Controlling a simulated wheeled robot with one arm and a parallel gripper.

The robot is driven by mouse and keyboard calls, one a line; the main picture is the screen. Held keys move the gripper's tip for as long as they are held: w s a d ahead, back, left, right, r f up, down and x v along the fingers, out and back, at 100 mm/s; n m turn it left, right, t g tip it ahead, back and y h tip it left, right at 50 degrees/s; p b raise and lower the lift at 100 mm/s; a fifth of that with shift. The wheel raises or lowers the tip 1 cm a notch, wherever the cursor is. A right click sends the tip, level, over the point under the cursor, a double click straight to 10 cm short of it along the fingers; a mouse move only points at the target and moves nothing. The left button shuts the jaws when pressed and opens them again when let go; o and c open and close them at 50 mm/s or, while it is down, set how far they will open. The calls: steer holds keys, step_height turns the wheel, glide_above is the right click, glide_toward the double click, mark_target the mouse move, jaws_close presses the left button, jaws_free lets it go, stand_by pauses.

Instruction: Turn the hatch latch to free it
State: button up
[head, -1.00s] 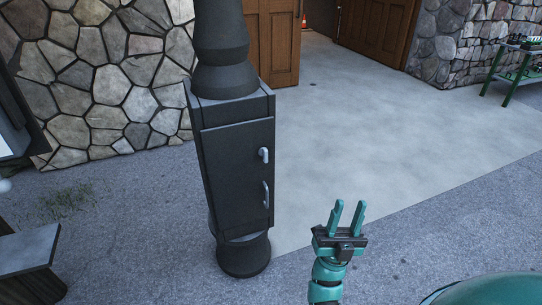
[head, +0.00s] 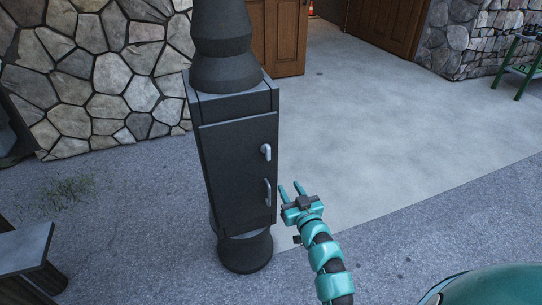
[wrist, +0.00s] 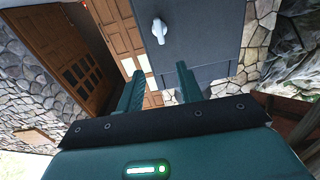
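A dark grey post (head: 233,150) with a boxy middle carries a flat hatch door (head: 237,175) on its front. A small light-grey latch (head: 265,152) sits at the upper right of the door, and a longer upright handle (head: 267,191) is below it. In the wrist view a pale latch-like part (wrist: 159,31) shows on the grey door (wrist: 196,40), ahead of the fingers. My teal gripper (head: 291,190) is just right of the post, near the handle's height. Its fingers (wrist: 159,88) are apart, with nothing between them, and do not touch the latch.
A stone wall (head: 105,70) stands behind on the left, with wooden doors (head: 277,38) beyond the post. A grey bench-like box (head: 28,255) is at lower left. A green-legged table (head: 522,65) is at far right. The paved floor (head: 400,120) to the right is clear.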

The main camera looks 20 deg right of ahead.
mark_target(269, 154)
steer(key=w, duration=0.5)
steer(key=w+p, duration=0.1)
steer(key=w, duration=0.4)
steer(key=w+p, duration=0.1)
steer(key=w, duration=0.5)
steer(key=shift+a+f, duration=0.1)
steer(key=shift+a, duration=0.25)
steer(key=shift+w, duration=0.75)
jaws_close()
